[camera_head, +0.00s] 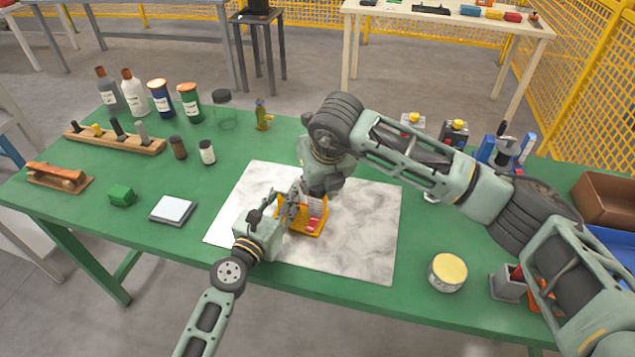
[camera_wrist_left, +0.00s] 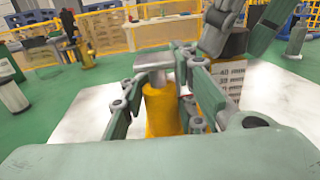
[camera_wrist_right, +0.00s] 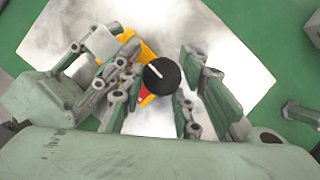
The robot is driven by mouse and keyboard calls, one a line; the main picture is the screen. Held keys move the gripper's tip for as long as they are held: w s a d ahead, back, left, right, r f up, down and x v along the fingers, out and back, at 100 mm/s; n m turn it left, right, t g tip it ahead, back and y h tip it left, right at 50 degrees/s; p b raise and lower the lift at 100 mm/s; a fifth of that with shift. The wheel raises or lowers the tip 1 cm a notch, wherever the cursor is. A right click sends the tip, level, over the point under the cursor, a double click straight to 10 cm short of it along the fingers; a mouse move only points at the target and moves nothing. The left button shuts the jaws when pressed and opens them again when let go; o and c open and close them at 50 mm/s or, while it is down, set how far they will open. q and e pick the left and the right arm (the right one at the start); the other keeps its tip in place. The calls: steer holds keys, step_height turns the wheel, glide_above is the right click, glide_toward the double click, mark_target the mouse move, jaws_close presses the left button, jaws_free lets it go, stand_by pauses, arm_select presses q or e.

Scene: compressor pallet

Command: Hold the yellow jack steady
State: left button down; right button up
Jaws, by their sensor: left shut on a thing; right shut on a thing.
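The yellow jack (camera_head: 312,231) stands on the pale marbled mat (camera_head: 365,230), partly hidden by my grippers. My left gripper (camera_head: 291,207) is at its left side. In the left wrist view its fingers close around the yellow post (camera_wrist_left: 160,110), below a grey top. My right gripper (camera_head: 318,186) is above the jack. In the right wrist view its fingers are either side of a round black top (camera_wrist_right: 161,76) with a white mark. A white labelled body (camera_wrist_left: 229,78) stands beside the post in the left wrist view. Its lower end and exact contact with the jack are hidden.
The green table holds several bottles (camera_head: 160,97) at the back left, a wooden block with pegs (camera_head: 115,140), a green block (camera_head: 122,195) and a small scale-like pad (camera_head: 173,209). A round tin (camera_head: 447,272) stands at the right. The mat's right part is clear.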

steer(key=shift+s+a, duration=0.1)
steer(key=shift+a, duration=0.2)
steer(key=o, duration=1)
steer(key=shift+d, duration=0.1)
steer(key=shift+d, duration=0.1)
steer(key=n, duration=0.2)
steer(key=n+y, duration=0.1)
steer(key=n+g+y, duration=0.1)
steer(key=n, duration=0.1)
steer(key=shift+d+n, duration=0.3)
steer(key=shift+d, duration=0.05)
steer(key=n, duration=0.2)
steer(key=n+g+y, duration=0.1)
steer(key=n, duration=0.2)
steer(key=shift+d+g, duration=0.15)
steer(key=shift+g, duration=0.15)
steer(key=shift+w+r+n, duration=0.2)
steer(key=shift+r+n, duration=0.05)
steer(key=shift+n, duration=0.05)
steer(key=v, duration=1.1)
steer(key=shift+d+r, duration=0.2)
steer(key=shift+r, duration=0.05)
